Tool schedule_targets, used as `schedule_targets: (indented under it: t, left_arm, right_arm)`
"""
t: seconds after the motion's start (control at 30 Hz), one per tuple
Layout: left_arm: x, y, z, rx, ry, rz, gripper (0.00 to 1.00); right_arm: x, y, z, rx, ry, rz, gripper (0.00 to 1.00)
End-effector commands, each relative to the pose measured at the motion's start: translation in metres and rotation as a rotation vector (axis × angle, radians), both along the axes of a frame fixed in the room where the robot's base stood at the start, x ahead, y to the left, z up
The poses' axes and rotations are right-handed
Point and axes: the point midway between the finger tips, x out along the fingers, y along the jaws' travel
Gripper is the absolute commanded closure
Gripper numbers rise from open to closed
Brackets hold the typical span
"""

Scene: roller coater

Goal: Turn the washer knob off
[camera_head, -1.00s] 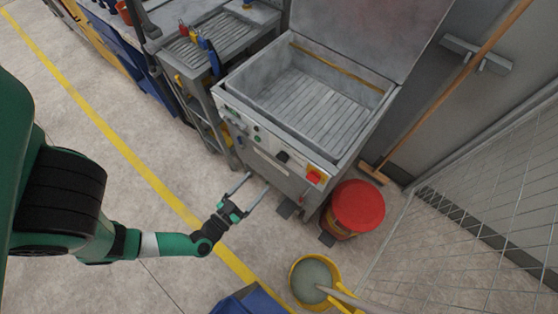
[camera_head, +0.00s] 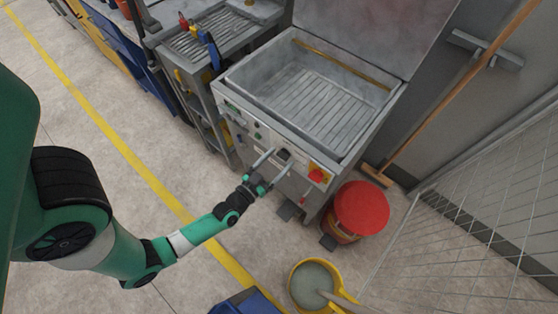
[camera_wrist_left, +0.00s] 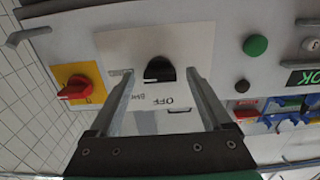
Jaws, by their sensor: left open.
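The washer (camera_head: 270,130) is a grey metal machine with an open lid and a slatted basin. Its front panel carries a black knob (camera_head: 284,154), which also shows in the left wrist view (camera_wrist_left: 159,70) on a pale plate with an OFF label (camera_wrist_left: 172,101). My left gripper (camera_head: 276,160) is open in front of the panel. In the left wrist view its fingers (camera_wrist_left: 160,88) stand on either side of the black knob, apart from it; I cannot tell how far they are from the panel. My right gripper is not in view.
A red switch on a yellow plate (camera_head: 318,175) sits beside the knob, with a green button (camera_wrist_left: 255,45) on its other side. A red-lidded bin (camera_head: 360,208) and a yellow bucket (camera_head: 312,283) stand on the floor.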

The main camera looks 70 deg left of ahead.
Motion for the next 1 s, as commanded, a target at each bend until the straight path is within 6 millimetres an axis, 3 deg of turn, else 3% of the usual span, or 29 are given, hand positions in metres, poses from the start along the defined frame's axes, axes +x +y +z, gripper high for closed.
schedule_targets:
  t: [0.33,0.8,1.0]
  left_arm:
    - [0.0057,0.0037,0.0004,0.001,0.001,0.0,0.18]
    - [0.0054,0.0034,0.0002,0.001,0.001,0.0,1.0]
    - [0.0054,0.0034,0.0001,-0.007,-0.004,0.0,1.0]
  right_arm:
    - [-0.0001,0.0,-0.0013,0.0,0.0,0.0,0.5]
    - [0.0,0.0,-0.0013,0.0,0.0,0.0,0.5]
    - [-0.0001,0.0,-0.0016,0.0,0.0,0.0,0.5]
